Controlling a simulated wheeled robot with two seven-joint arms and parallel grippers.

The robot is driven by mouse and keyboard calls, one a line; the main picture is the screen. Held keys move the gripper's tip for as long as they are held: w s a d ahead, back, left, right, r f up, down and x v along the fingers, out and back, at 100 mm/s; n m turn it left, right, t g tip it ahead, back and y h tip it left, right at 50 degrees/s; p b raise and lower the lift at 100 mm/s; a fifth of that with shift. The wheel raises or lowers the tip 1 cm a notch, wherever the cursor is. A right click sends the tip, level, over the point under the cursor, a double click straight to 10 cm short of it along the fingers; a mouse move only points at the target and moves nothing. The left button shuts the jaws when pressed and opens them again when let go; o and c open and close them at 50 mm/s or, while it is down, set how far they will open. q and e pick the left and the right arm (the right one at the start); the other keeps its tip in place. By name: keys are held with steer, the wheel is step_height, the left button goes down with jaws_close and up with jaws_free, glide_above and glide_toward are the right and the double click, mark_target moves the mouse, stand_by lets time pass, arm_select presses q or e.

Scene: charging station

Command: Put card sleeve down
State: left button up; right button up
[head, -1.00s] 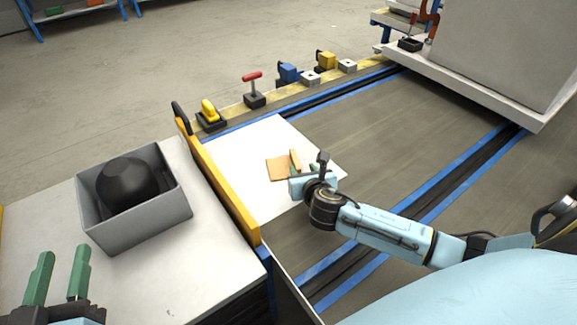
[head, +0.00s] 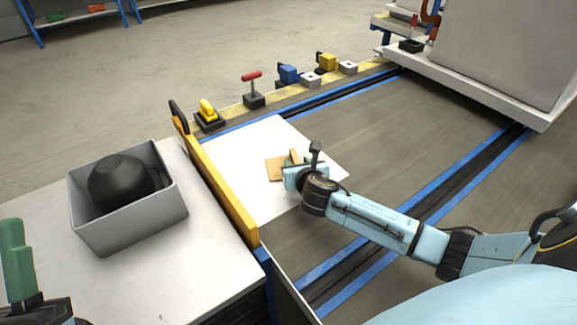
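The card sleeve (head: 274,169) is a small flat tan piece over the white board (head: 258,195); I cannot tell whether it rests on the board or is held just above it. My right gripper (head: 291,161) is low over the board, right at the sleeve's right edge.
A grey bin (head: 130,219) holding a dark round object (head: 118,181) stands on the left table. A yellow rail (head: 218,184) separates that table from the board. Several small fixtures, including a red-handled one (head: 252,90), line the back edge. The board's front part is clear.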

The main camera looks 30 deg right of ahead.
jaws_close()
stand_by(0.3)
